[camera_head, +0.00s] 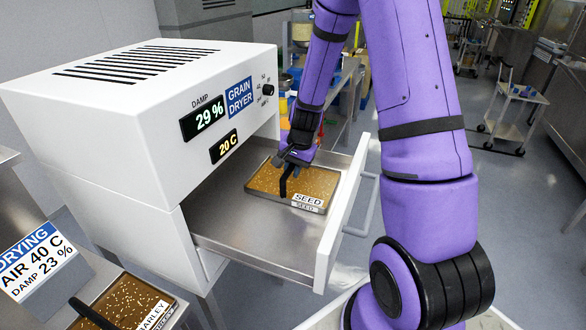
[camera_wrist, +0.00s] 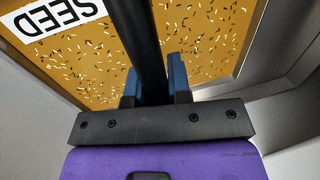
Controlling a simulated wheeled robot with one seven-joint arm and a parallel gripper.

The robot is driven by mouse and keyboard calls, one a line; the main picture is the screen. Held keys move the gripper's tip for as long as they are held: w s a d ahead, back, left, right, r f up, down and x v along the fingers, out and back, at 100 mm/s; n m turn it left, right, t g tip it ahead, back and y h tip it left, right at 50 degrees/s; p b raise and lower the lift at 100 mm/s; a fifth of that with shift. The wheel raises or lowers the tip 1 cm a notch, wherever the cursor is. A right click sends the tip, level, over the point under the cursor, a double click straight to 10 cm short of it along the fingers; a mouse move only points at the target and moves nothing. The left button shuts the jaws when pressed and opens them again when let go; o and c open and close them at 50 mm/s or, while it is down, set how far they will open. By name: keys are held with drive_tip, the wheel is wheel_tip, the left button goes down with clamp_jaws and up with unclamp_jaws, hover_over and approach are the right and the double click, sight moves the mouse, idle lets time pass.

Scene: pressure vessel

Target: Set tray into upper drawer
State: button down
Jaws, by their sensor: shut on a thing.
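The SEED tray (camera_head: 262,180), a shallow metal tray of brown grain with a white label, is inside the open drawer (camera_head: 235,228) of the white grain dryer, towards the drawer's far side. My gripper (camera_head: 290,160) is shut on the tray's black upright handle. In the wrist view, the blue fingers (camera_wrist: 154,82) sit on either side of the handle, with the tray's grain (camera_wrist: 205,38) behind. The tray looks level. I cannot tell whether it touches the drawer floor or hovers slightly above it.
The grain dryer (camera_head: 120,115) shows damp 29 % and 20 C. The drawer's white front (camera_head: 345,215) has a bar handle. Bare drawer floor lies on the near side. A BARLEY tray (camera_head: 125,302) and a drying sign (camera_head: 40,255) are at lower left. A cart (camera_head: 515,105) stands far right.

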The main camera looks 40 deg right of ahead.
sight(300, 184)
drive_tip(key=c, duration=1.1)
unclamp_jaws()
drive_tip(key=shift+o, duration=0.2)
wheel_tip(300, 184, up, 12)
drive_tip(key=s+d, duration=0.1)
drive_tip(key=s, duration=0.1)
drive_tip(key=s+a+r+n+t, duration=0.2)
drive_tip(key=s+a+r+n, duration=0.4)
drive_tip(key=s+r, duration=0.55)
drive_tip(key=s+a+r+n, duration=0.2)
drive_tip(key=s+r, duration=0.1)
drive_tip(key=s, duration=0.3)
drive_tip(key=s+a+r+n+t+h, duration=0.1)
drive_tip(key=s+a+r+n, duration=0.2)
drive_tip(key=s, duration=0.3)
drive_tip(key=shift+v, duration=0.8)
drive_tip(key=shift+a, duration=0.15)
